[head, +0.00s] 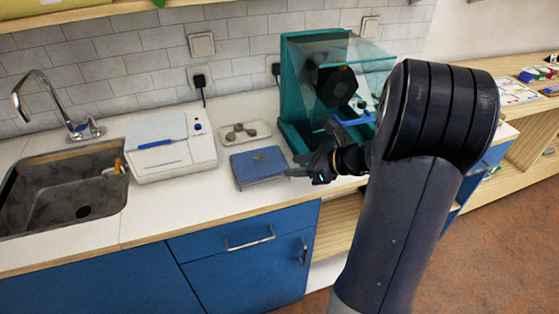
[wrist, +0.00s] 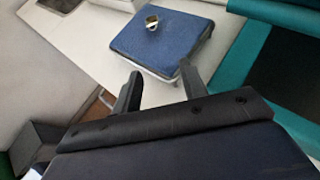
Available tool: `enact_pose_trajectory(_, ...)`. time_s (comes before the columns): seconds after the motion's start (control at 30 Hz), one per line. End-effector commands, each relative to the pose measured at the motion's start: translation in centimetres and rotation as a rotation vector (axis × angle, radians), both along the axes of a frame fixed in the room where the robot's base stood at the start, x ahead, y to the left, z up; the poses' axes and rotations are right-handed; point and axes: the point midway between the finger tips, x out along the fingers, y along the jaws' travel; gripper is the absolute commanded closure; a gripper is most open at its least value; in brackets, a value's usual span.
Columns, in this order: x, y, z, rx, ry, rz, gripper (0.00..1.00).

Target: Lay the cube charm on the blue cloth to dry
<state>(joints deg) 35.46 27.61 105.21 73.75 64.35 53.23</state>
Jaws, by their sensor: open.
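The blue cloth (head: 247,171) lies flat on a pale base on the white counter, and it also shows in the wrist view (wrist: 180,43). A small gold-coloured piece with a dark middle (wrist: 152,22) rests on the cloth, towards its far side in the wrist view. It is a small speck in the head view (head: 259,156). I cannot tell whether it is the cube charm. My gripper (wrist: 159,80) is open, with nothing between its fingers, and sits just off the near edge of the cloth. In the head view my gripper (head: 303,165) is right of the cloth.
A pale tray (head: 262,129) with dark pieces is behind the cloth. A white box (head: 190,158) with a blue bar stands left, beside the sink (head: 50,195). A teal case with a clear cover (head: 290,85) stands right behind my gripper. Bare counter lies before the cloth.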

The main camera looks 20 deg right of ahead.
Motion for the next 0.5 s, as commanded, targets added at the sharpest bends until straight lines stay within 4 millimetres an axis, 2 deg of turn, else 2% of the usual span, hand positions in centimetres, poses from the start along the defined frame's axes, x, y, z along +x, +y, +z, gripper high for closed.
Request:
enact_pose_trajectory(0.2, -1.7, -1.7, 0.0, 0.001, 0.001, -0.002, 0.59)
enact_pose_trajectory(0.5, -2.1, -2.0, 0.0, 0.001, 0.001, 0.0, 0.59)
